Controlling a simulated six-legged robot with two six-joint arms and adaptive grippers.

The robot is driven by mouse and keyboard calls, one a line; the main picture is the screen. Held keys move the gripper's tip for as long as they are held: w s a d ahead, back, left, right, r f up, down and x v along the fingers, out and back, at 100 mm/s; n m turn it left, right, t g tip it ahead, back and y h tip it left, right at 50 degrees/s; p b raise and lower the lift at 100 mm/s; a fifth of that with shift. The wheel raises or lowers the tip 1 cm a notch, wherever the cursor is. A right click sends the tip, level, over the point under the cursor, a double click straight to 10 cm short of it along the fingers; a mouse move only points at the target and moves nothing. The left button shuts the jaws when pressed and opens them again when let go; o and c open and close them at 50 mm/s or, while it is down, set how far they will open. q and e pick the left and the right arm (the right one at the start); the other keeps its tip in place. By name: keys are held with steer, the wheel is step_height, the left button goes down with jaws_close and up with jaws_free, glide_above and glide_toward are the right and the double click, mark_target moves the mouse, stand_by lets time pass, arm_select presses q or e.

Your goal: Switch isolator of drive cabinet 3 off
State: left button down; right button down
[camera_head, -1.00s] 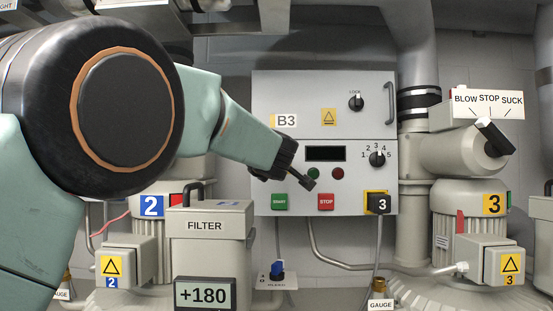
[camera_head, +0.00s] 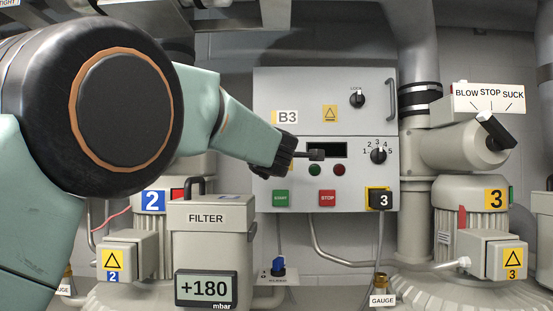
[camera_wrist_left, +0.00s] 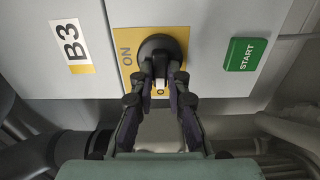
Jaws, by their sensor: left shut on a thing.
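Drive cabinet B3 (camera_head: 376,98) is the grey cabinet in the middle of the head view. In the left wrist view, its isolator, a black rotary handle (camera_wrist_left: 158,52), sits on a yellow plate (camera_wrist_left: 182,40) between the B3 label (camera_wrist_left: 73,46) and the green START button (camera_wrist_left: 245,54). The word ON is at the plate's left in that view. The handle's lever points down, away from ON, toward a partly hidden round character. My left gripper (camera_wrist_left: 160,84) is shut on the lever. In the head view, the left gripper (camera_head: 288,157) hides the isolator.
The cabinet front also has a red STOP button (camera_head: 327,198), a dark display (camera_head: 338,150), a selector knob (camera_head: 378,156) and a black block marked 3 (camera_head: 380,200). The filter housing (camera_head: 205,240) stands below my left arm. A blow/suck valve handle (camera_head: 496,131) is at right.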

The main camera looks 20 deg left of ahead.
stand_by(0.4)
arm_select(q)
steer(key=c, duration=1.3)
jaws_free()
steer(key=shift+s+a, duration=0.1)
steer(key=v, duration=0.7)
steer(key=shift+s, duration=0.25)
steer(key=shift+r, duration=0.1)
